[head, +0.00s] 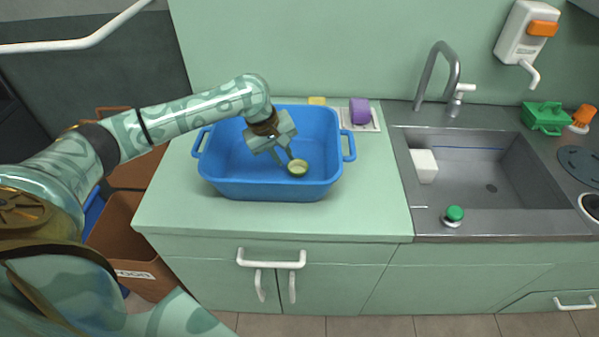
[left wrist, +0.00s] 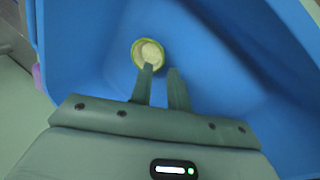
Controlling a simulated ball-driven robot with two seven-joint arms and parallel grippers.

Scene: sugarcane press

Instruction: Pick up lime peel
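The lime peel (head: 298,168) is a small, round, yellow-green cup with a pale inside. It is in the blue tub (head: 262,189), near the front right; I cannot tell whether it touches the floor. My left gripper (head: 288,160) reaches down into the tub, its fingers just behind and left of the peel. In the left wrist view the lime peel (left wrist: 148,51) lies at the tips of the left gripper (left wrist: 161,69). One fingertip overlaps the peel's near rim; the other is to its right, with a gap between them. Contact is unclear. My right gripper is out of view.
The tub stands on a green counter (head: 375,215). A purple cup-like thing (head: 360,111) and a yellow piece (head: 317,101) are behind it. A sink (head: 470,185) with a white block (head: 424,166) is at the right. The tub's walls surround my gripper.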

